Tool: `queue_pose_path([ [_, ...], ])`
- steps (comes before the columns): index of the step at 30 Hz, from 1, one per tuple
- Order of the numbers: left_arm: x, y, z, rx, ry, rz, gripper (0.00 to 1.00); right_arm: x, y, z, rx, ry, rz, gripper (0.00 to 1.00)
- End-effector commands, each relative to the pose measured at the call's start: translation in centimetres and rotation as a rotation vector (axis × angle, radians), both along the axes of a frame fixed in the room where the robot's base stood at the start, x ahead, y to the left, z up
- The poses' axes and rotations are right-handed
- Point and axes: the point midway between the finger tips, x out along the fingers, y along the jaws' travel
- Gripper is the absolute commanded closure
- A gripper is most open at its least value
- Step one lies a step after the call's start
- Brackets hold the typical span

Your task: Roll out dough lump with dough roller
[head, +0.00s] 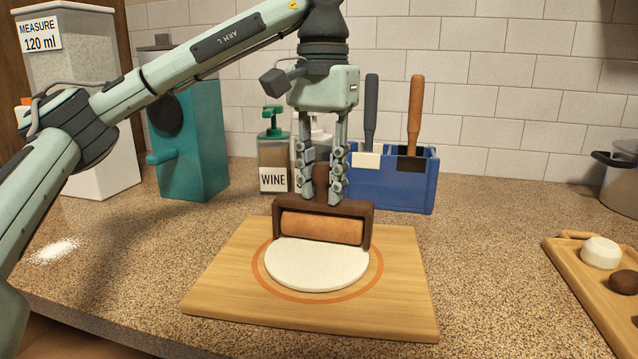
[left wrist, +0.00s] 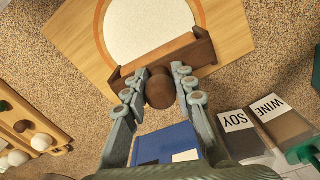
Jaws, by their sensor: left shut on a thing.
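The dough (head: 316,264) is a flat white round disc on the wooden board (head: 230,290), inside a printed orange-brown ring. It also shows in the left wrist view (left wrist: 150,28). My left gripper (head: 322,180) is shut on the upright handle of the dough roller (head: 322,227). The roller has a dark brown frame and a lighter wooden cylinder. It stands at the far edge of the dough, over the board. Whether the cylinder touches the dough is hard to tell. In the left wrist view my left gripper (left wrist: 160,88) has its fingers on either side of the round brown handle end. My right gripper is not in view.
Behind the gripper stand a blue holder (head: 408,190) with two handled tools and bottles, one labelled WINE (head: 273,165). A teal machine (head: 190,140) and a measure dispenser (head: 75,75) are at left. A tray (head: 590,290) with lumps and a pot (head: 622,178) are at right.

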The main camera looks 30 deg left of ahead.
Motion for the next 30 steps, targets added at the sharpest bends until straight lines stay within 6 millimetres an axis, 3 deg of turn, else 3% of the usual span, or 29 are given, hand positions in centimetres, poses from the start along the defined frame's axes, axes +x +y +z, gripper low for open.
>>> queue_pose_path([
  [14,0.8,0.2,0.2,0.000,-0.003,0.000,1.00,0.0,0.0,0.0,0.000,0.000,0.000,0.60],
  [30,-2.1,-0.6,-0.1,-0.001,-0.002,0.000,1.00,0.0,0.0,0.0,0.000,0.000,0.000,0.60],
])
